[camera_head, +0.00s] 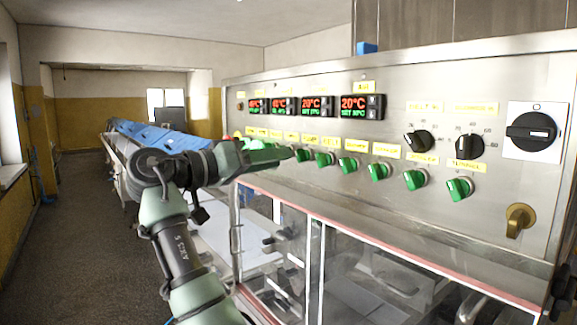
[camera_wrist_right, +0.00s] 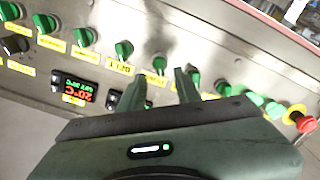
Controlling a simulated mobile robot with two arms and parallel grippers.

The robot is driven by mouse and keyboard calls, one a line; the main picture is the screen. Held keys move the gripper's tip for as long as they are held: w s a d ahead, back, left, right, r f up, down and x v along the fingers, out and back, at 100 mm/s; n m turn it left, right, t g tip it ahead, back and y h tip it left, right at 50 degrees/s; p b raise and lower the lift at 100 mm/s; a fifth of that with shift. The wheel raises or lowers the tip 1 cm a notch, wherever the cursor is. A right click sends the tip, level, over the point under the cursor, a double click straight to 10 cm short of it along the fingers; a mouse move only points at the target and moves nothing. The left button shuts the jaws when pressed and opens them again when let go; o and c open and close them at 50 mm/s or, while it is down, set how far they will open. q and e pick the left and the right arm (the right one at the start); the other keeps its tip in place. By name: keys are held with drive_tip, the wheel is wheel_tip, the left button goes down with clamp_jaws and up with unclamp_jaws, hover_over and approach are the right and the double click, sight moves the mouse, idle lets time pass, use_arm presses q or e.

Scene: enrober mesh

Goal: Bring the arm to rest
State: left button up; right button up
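My right arm comes up from the bottom of the head view, bent at the elbow, with its gripper (camera_head: 284,153) reaching right to the control panel (camera_head: 420,95) at the row of green knobs. In the right wrist view the two fingers of this gripper (camera_wrist_right: 160,82) stand apart with a gap between them. A green knob (camera_wrist_right: 159,63) shows beyond the gap, between the fingertips. I cannot tell whether a finger touches it. Nothing is held. My left gripper is not in view.
Several green knobs (camera_head: 379,171) and red-lit displays (camera_head: 361,107) cover the steel panel. A red button (camera_wrist_right: 305,122) is at the right in the wrist view. Clear doors (camera_head: 345,270) are below the panel. The floor (camera_head: 70,250) at the left is free.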

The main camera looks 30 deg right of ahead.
drive_tip(key=shift+s+a, duration=0.1)
drive_tip(key=shift+a, duration=1.05)
